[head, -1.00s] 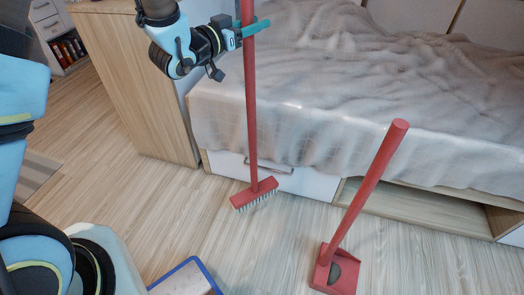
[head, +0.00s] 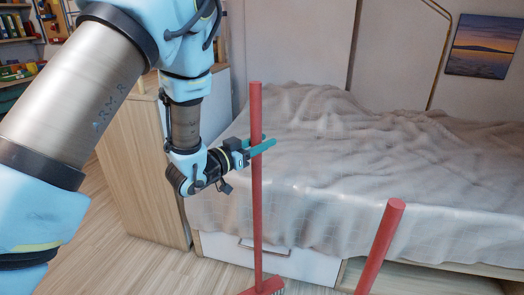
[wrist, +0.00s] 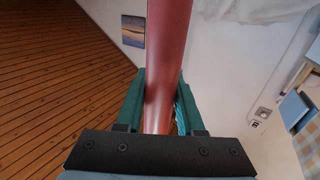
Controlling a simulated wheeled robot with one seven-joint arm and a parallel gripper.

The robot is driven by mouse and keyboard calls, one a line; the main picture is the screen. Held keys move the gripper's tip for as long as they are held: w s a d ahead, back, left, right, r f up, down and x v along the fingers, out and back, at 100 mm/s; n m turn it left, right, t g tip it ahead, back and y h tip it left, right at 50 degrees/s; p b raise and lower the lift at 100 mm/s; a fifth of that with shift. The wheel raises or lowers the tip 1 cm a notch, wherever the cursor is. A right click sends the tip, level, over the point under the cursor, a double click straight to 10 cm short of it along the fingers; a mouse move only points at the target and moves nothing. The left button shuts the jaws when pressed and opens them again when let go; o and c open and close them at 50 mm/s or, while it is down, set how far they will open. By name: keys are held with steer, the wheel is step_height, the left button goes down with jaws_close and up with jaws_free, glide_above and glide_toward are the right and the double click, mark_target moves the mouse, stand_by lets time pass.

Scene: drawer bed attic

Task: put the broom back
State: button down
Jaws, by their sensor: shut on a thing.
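The broom (head: 256,200) has a long red handle and a red head with pale bristles at the bottom edge of the head view. It stands nearly upright in front of the bed. My gripper (head: 262,144) is shut around the upper part of its handle, with the teal fingers on either side. The wrist view shows the red handle (wrist: 168,60) between the fingers (wrist: 160,108). A second red handle, of the dustpan (head: 382,243), leans at the lower right; its pan is out of the frame now.
The bed (head: 400,190) with a rumpled grey blanket stands behind the broom, with white drawers (head: 300,262) below it. A wooden cabinet (head: 140,165) is at the left, behind my arm. Shelves with books (head: 12,25) are at the far left. Some wood floor (head: 125,265) is clear.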

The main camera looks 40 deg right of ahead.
steer(key=shift+f, duration=1)
steer(key=shift+f, duration=0.1)
steer(key=c, duration=0.5)
jaws_free()
steer(key=a, duration=0.8)
steer(key=a+b, duration=0.1)
steer(key=a, duration=0.3)
steer(key=shift+s, duration=0.3)
